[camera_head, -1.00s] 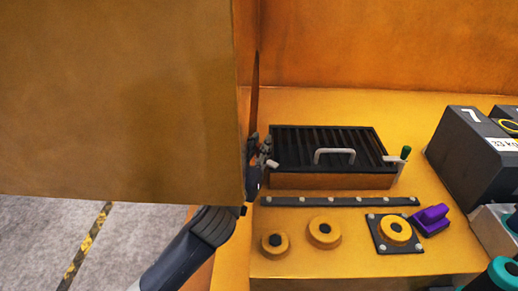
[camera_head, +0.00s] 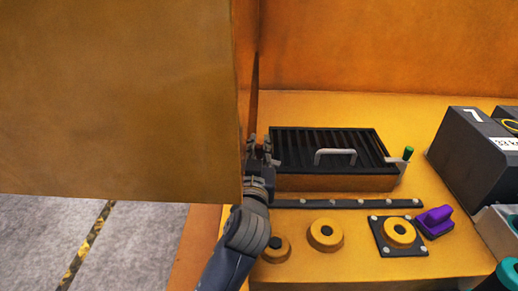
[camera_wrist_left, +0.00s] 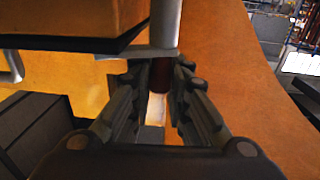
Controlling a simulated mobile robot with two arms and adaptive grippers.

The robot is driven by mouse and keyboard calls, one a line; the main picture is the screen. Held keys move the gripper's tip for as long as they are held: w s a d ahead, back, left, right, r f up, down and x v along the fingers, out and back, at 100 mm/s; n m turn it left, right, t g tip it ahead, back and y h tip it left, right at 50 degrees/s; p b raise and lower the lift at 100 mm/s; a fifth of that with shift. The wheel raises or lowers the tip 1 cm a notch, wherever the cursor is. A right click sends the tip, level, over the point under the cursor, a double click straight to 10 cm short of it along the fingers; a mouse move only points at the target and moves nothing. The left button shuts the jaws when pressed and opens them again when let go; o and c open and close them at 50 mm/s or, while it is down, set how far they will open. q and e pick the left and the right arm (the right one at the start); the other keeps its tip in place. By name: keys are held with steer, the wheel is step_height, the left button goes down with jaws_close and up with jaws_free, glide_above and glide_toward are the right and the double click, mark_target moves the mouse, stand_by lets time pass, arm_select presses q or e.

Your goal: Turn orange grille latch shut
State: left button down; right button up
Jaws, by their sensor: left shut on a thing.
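The grille (camera_head: 326,150), a black slatted panel with a pale bar handle, lies on an orange box on the yellow casting. My left gripper (camera_head: 262,148) is at the box's left end. In the left wrist view its fingers (camera_wrist_left: 160,88) are shut on a dark reddish-brown latch grip (camera_wrist_left: 158,79). Above the grip are a grey latch plate (camera_wrist_left: 135,53) and a pale post (camera_wrist_left: 165,22). The gripper hides most of this latch in the head view. A second latch with a green knob (camera_head: 408,153) is at the box's right end. My right gripper is not in view.
A tall orange wall (camera_head: 115,100) stands close left of my left gripper. In front of the grille are a dark strip (camera_head: 345,204), several round yellow bosses (camera_head: 325,234) and a purple piece (camera_head: 434,221). Dark weights (camera_head: 470,150) stand at the right.

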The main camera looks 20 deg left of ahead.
arm_select(q)
steer(key=shift+r, duration=0.25)
steer(key=c, duration=1.8)
jaws_free()
steer(key=shift+c, duration=0.2)
steer(key=o, duration=0.3)
steer(key=shift+w, duration=0.1)
steer(key=shift+f, duration=0.2)
steer(key=v, duration=1.2)
